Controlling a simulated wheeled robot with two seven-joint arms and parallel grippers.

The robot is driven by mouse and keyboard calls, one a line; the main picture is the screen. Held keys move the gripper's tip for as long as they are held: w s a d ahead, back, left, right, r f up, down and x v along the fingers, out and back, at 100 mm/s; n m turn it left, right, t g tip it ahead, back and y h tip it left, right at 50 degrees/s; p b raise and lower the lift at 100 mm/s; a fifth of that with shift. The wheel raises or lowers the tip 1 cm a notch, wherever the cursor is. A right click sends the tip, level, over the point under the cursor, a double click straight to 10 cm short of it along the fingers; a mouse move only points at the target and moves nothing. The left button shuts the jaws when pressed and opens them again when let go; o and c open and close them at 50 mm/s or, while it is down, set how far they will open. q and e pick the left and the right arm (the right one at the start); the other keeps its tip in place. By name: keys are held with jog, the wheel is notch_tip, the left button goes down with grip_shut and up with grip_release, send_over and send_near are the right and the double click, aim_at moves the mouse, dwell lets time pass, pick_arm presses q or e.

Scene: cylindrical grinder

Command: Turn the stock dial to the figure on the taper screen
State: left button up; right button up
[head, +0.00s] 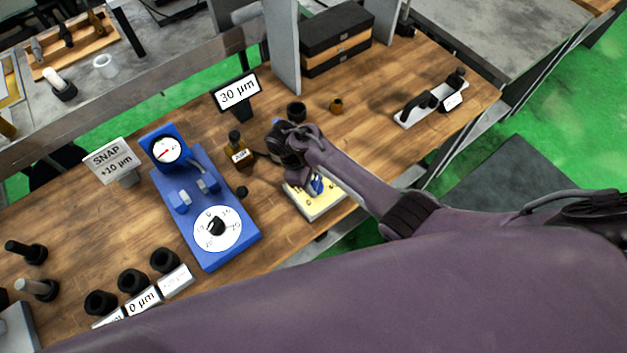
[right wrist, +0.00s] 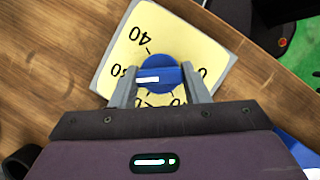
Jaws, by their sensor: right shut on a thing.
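The stock dial is a pale yellow plate (head: 322,207) with a blue knob (head: 318,186), on the bench near its front edge. In the right wrist view the plate (right wrist: 122,48) shows upside down, with 40 readable. My right gripper (right wrist: 160,82) is shut on the blue knob (right wrist: 158,66), one finger at each side. The knob's white mark lies on its left half, towards a partly covered numeral that looks like 30. The lower numerals are partly hidden by the knob and gripper. A small screen (head: 237,92) behind reads 30 µm. My left gripper is out of view.
A blue gauge stand (head: 240,234) with a white dial stands left of the yellow plate. A small brown bottle (head: 237,143) stands between them. A sign (head: 110,160) reads SNAP +10 µm. Black cylinders line the front left. The bench right of the arm is mostly clear.

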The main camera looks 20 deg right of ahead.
jog(key=shift+r+m, duration=0.1)
jog(key=shift+m, duration=0.4)
jog(key=o, duration=0.9)
jog(key=shift+o, duration=0.2)
